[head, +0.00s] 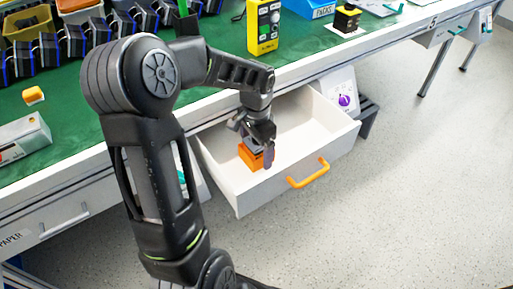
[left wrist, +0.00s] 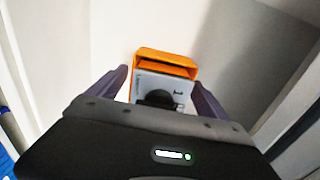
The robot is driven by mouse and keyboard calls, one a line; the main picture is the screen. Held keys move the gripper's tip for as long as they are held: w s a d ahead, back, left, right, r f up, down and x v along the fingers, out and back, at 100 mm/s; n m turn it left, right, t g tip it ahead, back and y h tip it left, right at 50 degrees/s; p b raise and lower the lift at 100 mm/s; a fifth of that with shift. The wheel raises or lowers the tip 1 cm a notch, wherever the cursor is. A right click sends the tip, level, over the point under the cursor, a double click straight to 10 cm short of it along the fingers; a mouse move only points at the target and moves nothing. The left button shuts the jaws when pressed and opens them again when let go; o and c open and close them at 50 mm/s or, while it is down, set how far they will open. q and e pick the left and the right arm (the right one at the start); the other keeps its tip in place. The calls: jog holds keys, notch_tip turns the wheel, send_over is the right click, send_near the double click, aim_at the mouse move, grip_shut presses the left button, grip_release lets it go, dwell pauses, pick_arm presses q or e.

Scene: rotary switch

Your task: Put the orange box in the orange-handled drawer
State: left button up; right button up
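The orange box (head: 250,156) is inside the open drawer with the orange handle (head: 308,173), near its left side. In the left wrist view the box (left wrist: 167,58) has an orange rim and a grey face with a dark round knob. My left gripper (head: 257,143) points down into the drawer at the box. In the left wrist view its two fingers (left wrist: 160,88) stand apart on either side of the box, with a narrow gap visible at the left. Whether the box rests on the drawer floor is hard to tell. My right gripper is not in view.
The green-topped table (head: 75,145) holds a yellow device (head: 263,27), a small orange block (head: 34,95), a grey box (head: 20,138) and several dark bins at the back. A closed drawer with a pale handle (head: 65,220) is at left. The drawer's right part is empty.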

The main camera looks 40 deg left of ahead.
pick_arm(q)
notch_tip(320, 180, up, 12)
jog(key=p, duration=0.3)
jog(key=shift+r, duration=0.2)
dwell(0.3)
jog(key=shift+c, duration=0.4)
dwell(1.1)
